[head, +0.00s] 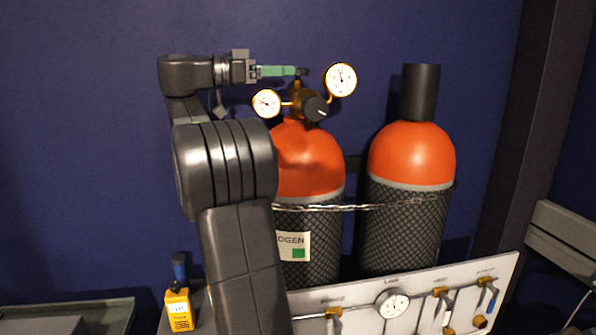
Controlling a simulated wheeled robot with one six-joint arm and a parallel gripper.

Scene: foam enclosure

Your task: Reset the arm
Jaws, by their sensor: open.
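My arm rises in the middle-left of the head view and bends right at the top. My gripper (295,71) points right, with green fingers seen side-on. It is open, and I see nothing held in it. Its tips are close to the top of the left gas cylinder's regulator (305,104), above the dark knob; I cannot tell if they touch it. The left orange cylinder (308,165) is partly hidden by my arm.
A right orange cylinder (411,152) with a black cap stands beside it; a chain runs across both. A white valve panel (365,290) stands in front. A yellow handheld meter (179,310) is at lower left. Blue walls lie behind, with free room at upper left.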

